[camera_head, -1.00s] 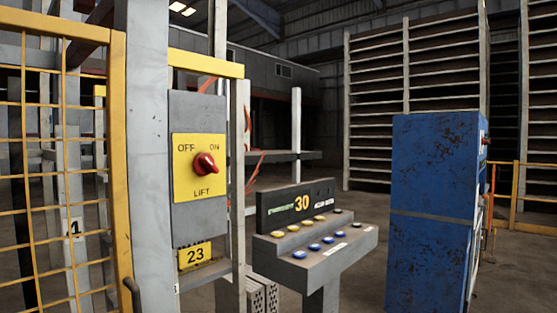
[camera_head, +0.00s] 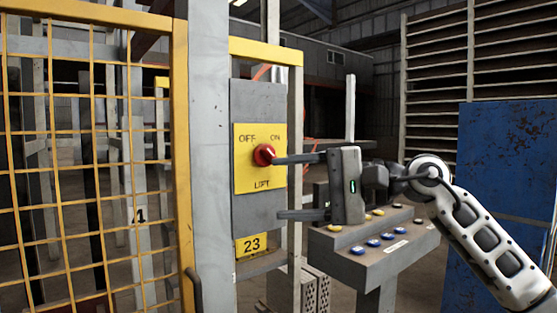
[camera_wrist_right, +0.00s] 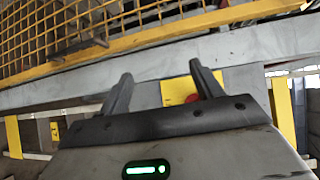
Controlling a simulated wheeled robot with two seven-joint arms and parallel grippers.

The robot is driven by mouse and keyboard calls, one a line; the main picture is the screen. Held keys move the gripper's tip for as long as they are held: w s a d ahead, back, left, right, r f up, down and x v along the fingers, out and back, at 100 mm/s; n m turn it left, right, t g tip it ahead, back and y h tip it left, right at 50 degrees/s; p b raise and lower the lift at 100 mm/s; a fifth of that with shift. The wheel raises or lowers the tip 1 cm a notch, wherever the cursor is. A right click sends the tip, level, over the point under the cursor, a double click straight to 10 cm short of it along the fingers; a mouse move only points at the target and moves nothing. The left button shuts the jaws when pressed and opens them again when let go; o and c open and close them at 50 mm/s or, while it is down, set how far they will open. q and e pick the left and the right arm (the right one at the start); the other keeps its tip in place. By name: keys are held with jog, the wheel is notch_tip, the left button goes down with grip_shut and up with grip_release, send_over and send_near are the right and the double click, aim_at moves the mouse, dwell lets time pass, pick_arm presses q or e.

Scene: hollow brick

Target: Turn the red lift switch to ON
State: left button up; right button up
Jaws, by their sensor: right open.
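The red lift switch (camera_head: 263,155) is a round knob on a yellow plate (camera_head: 259,184) marked OFF at upper left, ON at upper right and LIFT below. The plate is on a grey box (camera_head: 259,221) on a post. My right gripper (camera_head: 279,188) is open, reaching in from the right with one finger above the other. Its upper fingertip is at the knob's right side; I cannot tell whether it touches. The lower finger is below the plate's level. The knob's pointer is partly hidden.
A yellow mesh fence (camera_head: 95,170) stands left of the grey post (camera_head: 209,150). A button console (camera_head: 375,262) stands below my right arm, and a blue cabinet (camera_head: 505,150) stands behind the arm. A yellow "23" label (camera_head: 251,245) is under the plate.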

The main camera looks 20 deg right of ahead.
aim_at(274, 154)
jog(key=d+r+n+t+h, duration=0.35)
jog(key=d+r+h, duration=0.25)
jog(key=d+r, duration=0.35)
jog(key=shift+n, duration=0.45)
jog(key=p+x, duration=0.1)
jog(key=x, duration=0.4)
jog(key=p+x, duration=0.1)
jog(key=x, duration=0.4)
jog(key=p+x, duration=0.1)
jog(key=x, duration=0.4)
jog(key=shift+f, duration=0.4)
jog(key=shift+d, duration=0.1)
jog(key=c, duration=1)
